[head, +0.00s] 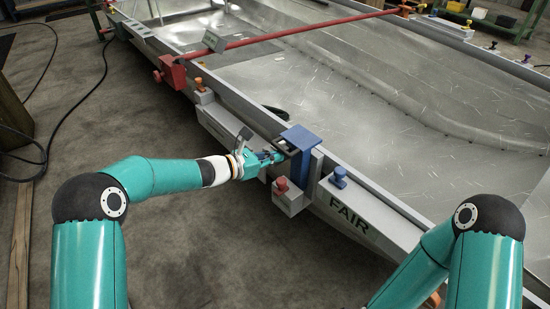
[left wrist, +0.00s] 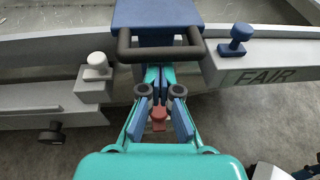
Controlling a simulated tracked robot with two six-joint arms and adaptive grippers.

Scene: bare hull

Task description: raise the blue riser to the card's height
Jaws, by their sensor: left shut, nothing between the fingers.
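The blue riser (head: 299,138) stands at the hull's near wall, with a flat blue top and a blue upright below. Its top plate also shows in the left wrist view (left wrist: 155,12), with a dark handle (left wrist: 125,42) on its near side. My left gripper (head: 279,157) is shut and empty at the handle. In the left wrist view its closed fingertips (left wrist: 153,72) end at the handle bar; I cannot tell whether they touch it. A small card-like plate (head: 214,41) sits on the red bar; I cannot tell if it is the card. My right gripper is out of view.
A red knob (head: 281,185) on a grey box sits just below the riser. A blue knob (head: 339,177) stands to its right, above the FAIR lettering (head: 352,217). A red bar (head: 300,33) crosses the hull. The floor left of the hull is mostly clear.

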